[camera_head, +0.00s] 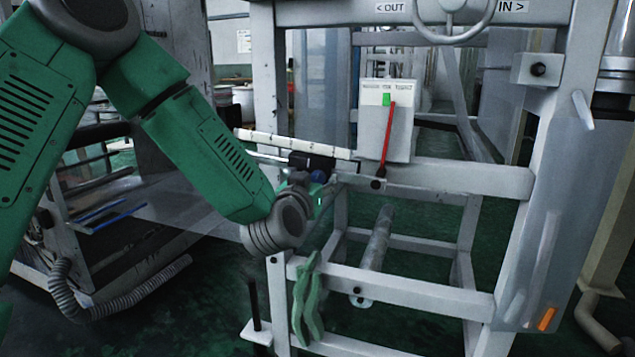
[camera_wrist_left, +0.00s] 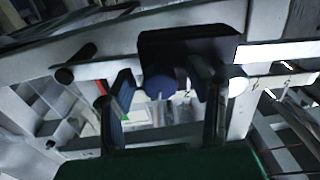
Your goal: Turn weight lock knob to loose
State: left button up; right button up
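The weight is a dark block (camera_head: 312,161) on a white graduated bar (camera_head: 285,142) in the head view. A round blue knob (camera_head: 319,176) sits at its lower front; this looks like the weight lock knob. In the left wrist view the blue knob (camera_wrist_left: 160,84) shows below the black block (camera_wrist_left: 188,48), between my fingers. My left gripper (camera_head: 311,187) is right at the knob; its two fingers (camera_wrist_left: 168,90) stand apart, with gaps visible on both sides of the knob. The knob's lock marking is too small to read. My right gripper is not in view.
A white box (camera_head: 372,133) with a red lever (camera_head: 387,140) and a green mark stands right of the weight. White frame rails (camera_head: 460,178) run around and below. Wavy green cloth-like pieces (camera_head: 307,300) hang on the lower rail. A handwheel (camera_head: 452,30) is above.

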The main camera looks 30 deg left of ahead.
pick_arm(q)
grip_shut()
jog(key=shift+n, duration=0.4)
jog(key=shift+n+p, duration=0.55)
jog(key=shift+n, duration=0.55)
jog(key=n, duration=0.2)
jog(key=shift+n+p, duration=0.3)
jog(key=n, duration=0.5)
jog(key=shift+n, duration=0.4)
jog(key=shift+o, duration=1.3)
grip_release()
